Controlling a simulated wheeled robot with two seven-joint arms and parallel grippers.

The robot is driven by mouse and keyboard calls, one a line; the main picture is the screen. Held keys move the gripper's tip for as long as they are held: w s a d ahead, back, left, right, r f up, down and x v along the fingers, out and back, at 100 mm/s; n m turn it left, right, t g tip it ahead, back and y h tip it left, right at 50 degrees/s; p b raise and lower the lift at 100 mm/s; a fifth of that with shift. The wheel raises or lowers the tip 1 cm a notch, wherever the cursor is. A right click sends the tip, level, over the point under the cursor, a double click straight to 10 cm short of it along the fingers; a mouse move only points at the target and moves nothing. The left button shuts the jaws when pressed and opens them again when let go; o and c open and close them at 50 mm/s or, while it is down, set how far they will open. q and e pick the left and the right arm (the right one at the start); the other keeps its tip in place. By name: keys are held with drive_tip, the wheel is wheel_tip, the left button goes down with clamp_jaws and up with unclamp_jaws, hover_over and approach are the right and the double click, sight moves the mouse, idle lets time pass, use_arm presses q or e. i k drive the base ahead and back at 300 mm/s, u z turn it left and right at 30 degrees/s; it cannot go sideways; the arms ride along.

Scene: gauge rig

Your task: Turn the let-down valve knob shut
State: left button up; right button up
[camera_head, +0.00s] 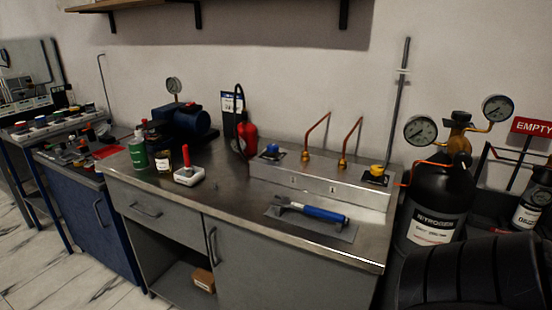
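A steel valve panel stands along the back right of the bench, with a raised block (318,186). A blue knob (271,152) sits on a dark plate at its left end, and a yellow knob (376,171) at its right end. Two copper tubes (318,130) rise between them. I cannot tell which knob is the let-down valve, nor whether either is open or shut. A black nitrogen cylinder (437,190) with a brass regulator and two dial gauges (421,129) stands right of the bench.
A blue-handled tool (312,211) lies on the bench front. A green bottle (138,154), a small jar (162,161), a box with a red handle (188,172), a blue pump (180,122) and a red extinguisher (247,136) stand left. The bench middle is clear.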

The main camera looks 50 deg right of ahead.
sight(375, 170)
drive_tip(key=u, duration=0.3)
drive_tip(key=k, duration=1.05)
drive_tip(key=z, duration=1.6)
drive_tip(key=i, duration=0.2)
drive_tip(key=u, duration=0.35)
